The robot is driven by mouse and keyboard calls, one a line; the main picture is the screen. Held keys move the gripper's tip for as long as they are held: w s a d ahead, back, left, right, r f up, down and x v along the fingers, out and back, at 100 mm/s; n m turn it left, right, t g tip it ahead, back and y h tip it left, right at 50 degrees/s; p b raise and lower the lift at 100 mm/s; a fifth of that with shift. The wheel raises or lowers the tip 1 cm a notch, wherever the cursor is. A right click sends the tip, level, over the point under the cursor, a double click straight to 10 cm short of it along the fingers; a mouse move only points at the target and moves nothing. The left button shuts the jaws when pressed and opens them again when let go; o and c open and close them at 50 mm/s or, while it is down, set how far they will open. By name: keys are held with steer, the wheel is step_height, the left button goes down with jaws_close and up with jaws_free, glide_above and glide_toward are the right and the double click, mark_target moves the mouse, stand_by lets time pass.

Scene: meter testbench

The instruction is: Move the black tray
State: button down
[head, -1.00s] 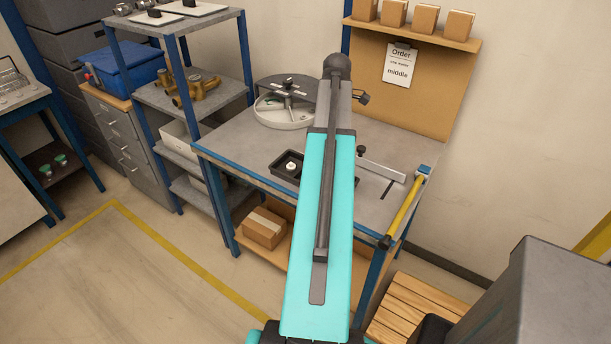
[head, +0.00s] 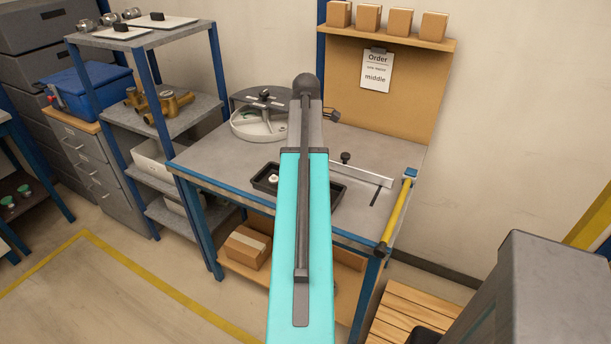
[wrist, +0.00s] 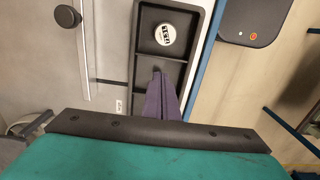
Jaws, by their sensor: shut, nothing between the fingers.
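The black tray (head: 258,184) lies on the grey workbench, partly hidden behind my arm in the head view. In the wrist view the tray (wrist: 143,88) runs along the bench's blue edge and has a divider across it. A round white-faced piece with a dark label (wrist: 165,34) sits in its upper compartment; it also shows in the head view (head: 273,178). My gripper (wrist: 157,78) shows as purple-grey fingers, shut and empty, over the tray's lower compartment near the divider. Whether it touches the tray I cannot tell. The head view hides the fingers.
A metal bar (head: 362,173) with a black knob (head: 346,157) stands right of the tray. A round divided dish (head: 258,125) is at the bench's back left. A yellow handle (head: 398,215) lines the right edge. A shelf rack (head: 180,122) stands left. An order sheet (head: 377,72) hangs behind.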

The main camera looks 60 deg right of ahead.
steer(key=shift+f+p, duration=1.2)
steer(key=shift+f, duration=3.75)
steer(key=shift+s+a, duration=0.1)
steer(key=shift+a, duration=0.05)
